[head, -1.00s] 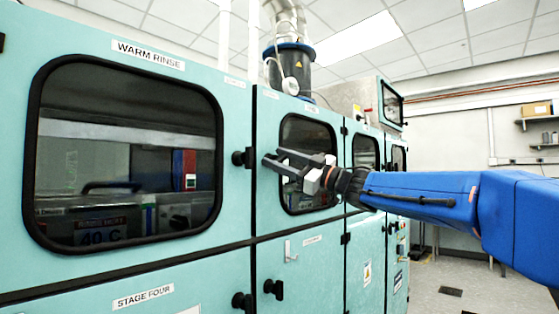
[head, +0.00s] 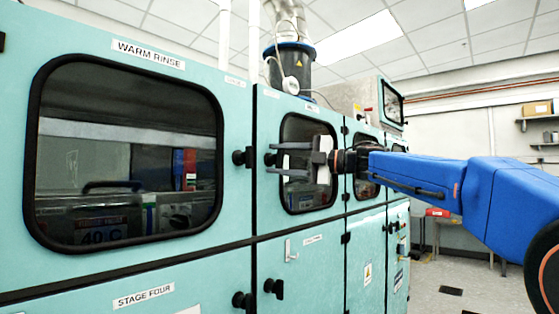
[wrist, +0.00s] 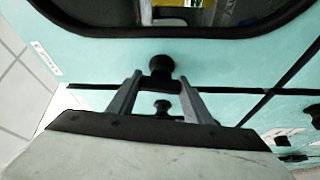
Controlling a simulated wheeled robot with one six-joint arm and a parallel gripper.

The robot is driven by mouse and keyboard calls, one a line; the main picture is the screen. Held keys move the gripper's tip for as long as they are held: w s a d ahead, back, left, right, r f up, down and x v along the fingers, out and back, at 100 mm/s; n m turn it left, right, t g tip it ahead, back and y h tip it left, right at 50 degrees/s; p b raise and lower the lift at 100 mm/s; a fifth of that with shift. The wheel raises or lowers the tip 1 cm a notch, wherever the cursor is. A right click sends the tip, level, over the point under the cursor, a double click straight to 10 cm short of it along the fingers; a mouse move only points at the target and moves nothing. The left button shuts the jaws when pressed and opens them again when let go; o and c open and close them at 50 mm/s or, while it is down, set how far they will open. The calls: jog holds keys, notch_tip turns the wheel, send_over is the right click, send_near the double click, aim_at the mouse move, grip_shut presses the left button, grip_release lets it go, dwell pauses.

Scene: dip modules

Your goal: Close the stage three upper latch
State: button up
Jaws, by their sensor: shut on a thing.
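The stage three upper latch (head: 270,159) is a small black knob at the left edge of the narrower upper teal door (head: 265,120), right of the warm rinse panel. My gripper (head: 271,158) reaches in from the right, one finger above the latch and one below. In the wrist view, my gripper (wrist: 160,82) is shut on the black latch handle (wrist: 160,85), which spans between the fingertips. Part of the latch is hidden by the fingers in the head view. The door face looks flush with the panel beside it.
A black knob (head: 243,157) sits on the warm rinse panel just left of the latch. The door window (head: 308,190) is behind my gripper. Floor (head: 450,275) is open at right.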

jog(key=shift+n+g+h, duration=0.3)
jog(key=shift+n, duration=0.5)
jog(key=o, duration=1.1)
jog(key=shift+c, duration=0.2)
jog(key=v, duration=1.7)
jog(key=shift+s, duration=0.2)
jog(key=shift+d, duration=0.15)
